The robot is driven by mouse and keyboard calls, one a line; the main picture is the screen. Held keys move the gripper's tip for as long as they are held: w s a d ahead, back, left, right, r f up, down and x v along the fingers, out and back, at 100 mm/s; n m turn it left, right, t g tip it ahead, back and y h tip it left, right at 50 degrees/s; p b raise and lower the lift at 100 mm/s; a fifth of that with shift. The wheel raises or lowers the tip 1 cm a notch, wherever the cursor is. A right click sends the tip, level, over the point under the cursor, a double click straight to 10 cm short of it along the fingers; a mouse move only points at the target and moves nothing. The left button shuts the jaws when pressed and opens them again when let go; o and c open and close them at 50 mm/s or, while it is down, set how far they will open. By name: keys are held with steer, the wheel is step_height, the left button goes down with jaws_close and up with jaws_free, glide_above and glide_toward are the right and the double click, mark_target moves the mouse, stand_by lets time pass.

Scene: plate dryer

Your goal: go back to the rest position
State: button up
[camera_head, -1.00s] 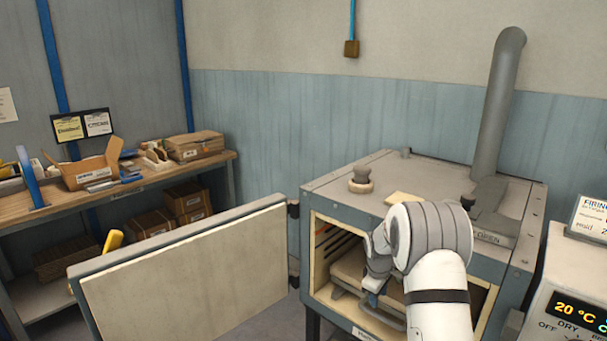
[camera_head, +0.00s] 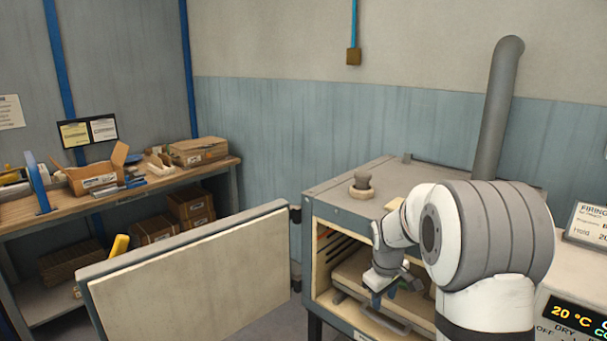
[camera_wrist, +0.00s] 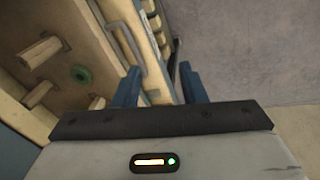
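The plate dryer (camera_head: 335,192) is a grey-blue box on legs with its front open. Its door (camera_head: 190,275) is swung wide to the left. Inside lies a tan slab (camera_head: 352,271) with a grey handle at its front. My gripper (camera_head: 379,298) points down at the dryer's opening, in front of the slab; my arm hides the right part. In the wrist view my gripper (camera_wrist: 160,86) has its two blue fingers apart with nothing held between them. A grey handle (camera_wrist: 122,42) and a tan surface with wooden pegs (camera_wrist: 40,52) show beyond the fingers, to the left.
A control box (camera_head: 580,310) reading 20 °C stands at the right. A workbench (camera_head: 150,190) with cartons is at the back left. A flue pipe (camera_head: 500,110) rises behind the dryer. Bare floor (camera_wrist: 235,50) shows at the right of the wrist view.

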steer(key=s+a+r+m, duration=0.1)
steer(key=s+r+m, duration=0.1)
steer(key=s, duration=0.7)
steer(key=s+a+r+m, duration=0.2)
steer(key=s+r, duration=0.2)
steer(key=s, duration=0.6)
steer(key=s+a+r+m+t+y, duration=0.1)
steer(key=s+a+r+m, duration=0.1)
steer(key=s, duration=0.8)
steer(key=shift+r+m, duration=0.3)
steer(key=shift+r, duration=0.5)
